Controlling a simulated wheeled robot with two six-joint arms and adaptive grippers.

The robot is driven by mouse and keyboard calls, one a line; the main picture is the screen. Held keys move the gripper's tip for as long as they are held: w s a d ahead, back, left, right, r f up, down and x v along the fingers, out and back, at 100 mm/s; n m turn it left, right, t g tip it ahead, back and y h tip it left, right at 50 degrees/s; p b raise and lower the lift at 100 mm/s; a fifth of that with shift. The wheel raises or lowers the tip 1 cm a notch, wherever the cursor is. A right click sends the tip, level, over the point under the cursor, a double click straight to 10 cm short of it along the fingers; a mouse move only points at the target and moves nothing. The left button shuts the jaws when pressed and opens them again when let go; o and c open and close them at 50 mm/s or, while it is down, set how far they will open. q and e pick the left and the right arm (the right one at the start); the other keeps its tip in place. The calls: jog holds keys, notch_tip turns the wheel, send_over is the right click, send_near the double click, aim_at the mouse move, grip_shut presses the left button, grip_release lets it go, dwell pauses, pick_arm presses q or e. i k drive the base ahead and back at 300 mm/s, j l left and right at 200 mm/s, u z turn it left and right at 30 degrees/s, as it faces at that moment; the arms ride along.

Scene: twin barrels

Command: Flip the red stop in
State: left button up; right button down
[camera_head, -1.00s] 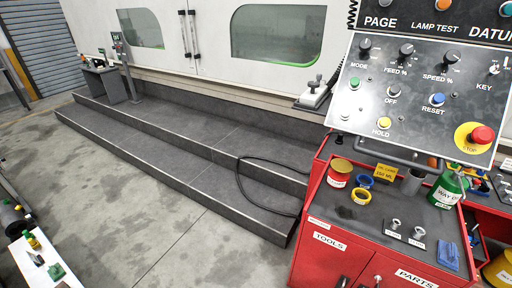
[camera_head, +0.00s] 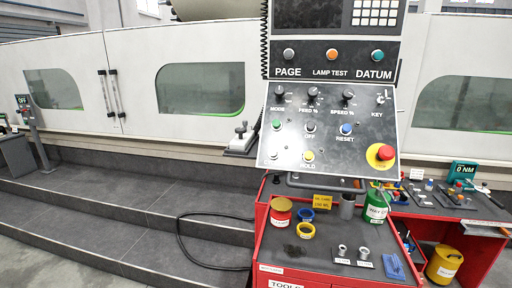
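The red stop (camera_head: 386,152) is a round red mushroom button on a yellow disc (camera_head: 376,161). It sits at the lower right of the tilted grey control panel (camera_head: 335,140), and it stands out from the panel face. Neither of my grippers shows in the head view, so nothing touches the button.
A red tool cabinet (camera_head: 262,215) stands below the panel, with cans, rings and small fittings on its dark top. Dark steps (camera_head: 120,215) run along the white machine (camera_head: 140,95) at left. A black cable (camera_head: 182,240) loops over the steps. A right-hand bench holds a teal meter (camera_head: 462,172).

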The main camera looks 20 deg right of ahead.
aim_at(386, 153)
jog(key=z, duration=0.4)
jog(key=l+z, duration=0.15)
jog(key=z, duration=0.25)
jog(key=i+z, duration=0.1)
jog(key=z, duration=0.65)
jog(key=i, duration=0.05)
